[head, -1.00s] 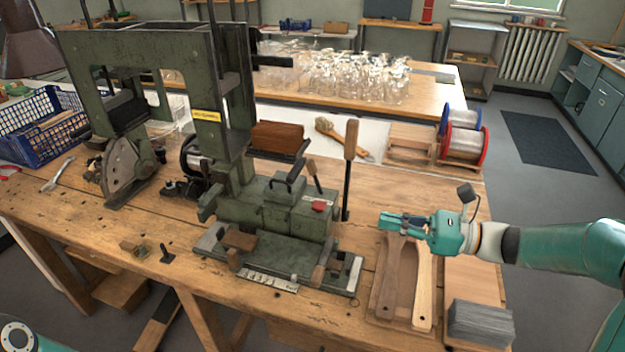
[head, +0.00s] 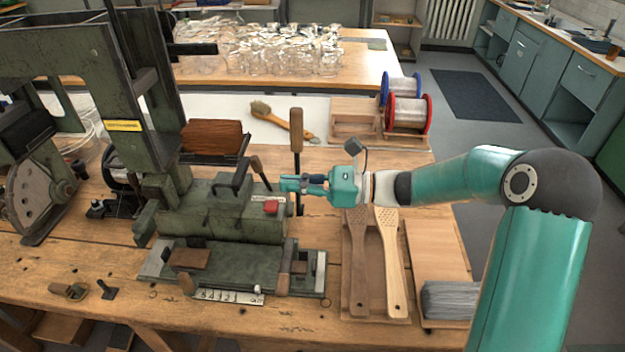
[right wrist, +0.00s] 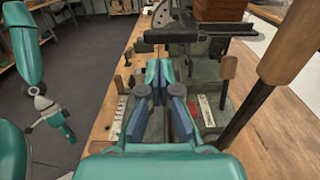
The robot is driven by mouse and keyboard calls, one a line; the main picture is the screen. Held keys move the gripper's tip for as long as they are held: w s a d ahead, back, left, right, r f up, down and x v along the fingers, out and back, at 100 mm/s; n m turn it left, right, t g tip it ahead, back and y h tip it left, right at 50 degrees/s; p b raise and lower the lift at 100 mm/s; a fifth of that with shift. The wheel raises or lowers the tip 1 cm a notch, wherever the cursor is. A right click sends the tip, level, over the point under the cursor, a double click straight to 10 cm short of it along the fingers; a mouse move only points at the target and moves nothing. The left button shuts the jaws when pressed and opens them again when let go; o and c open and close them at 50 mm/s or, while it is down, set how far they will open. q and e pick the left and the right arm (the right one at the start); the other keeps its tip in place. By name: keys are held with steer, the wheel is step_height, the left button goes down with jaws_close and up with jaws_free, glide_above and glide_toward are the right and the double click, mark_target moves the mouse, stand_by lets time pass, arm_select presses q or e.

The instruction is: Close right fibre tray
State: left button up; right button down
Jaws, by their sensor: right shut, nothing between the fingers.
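The right fibre tray (head: 226,158) is a dark ledge that sticks out to the right of the green machine's column, with a block of brown fibre (head: 211,137) on it. It also shows at the top of the right wrist view (right wrist: 205,29). My right gripper (head: 284,184) is shut and empty. It is in front of the wooden-handled lever (head: 296,140), to the right of and lower than the tray, apart from it. In the right wrist view its blue fingers (right wrist: 160,74) point toward the machine. My left gripper (right wrist: 50,112) shows small there; its fingers are unclear.
The machine's red button (head: 271,207) and a second short handle are close to my right gripper. Wooden brush bodies (head: 391,262) lie below my right arm. Wire spools (head: 407,114) and a brush (head: 270,112) are farther back. Grey fibre (head: 448,300) lies at the front right.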

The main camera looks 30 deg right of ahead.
mark_target(242, 181)
arm_select(q)
steer(key=shift+r+p, duration=0.55)
steer(key=shift+r, duration=0.15)
arm_select(e)
steer(key=x, duration=0.7)
steer(key=shift+a, duration=0.15)
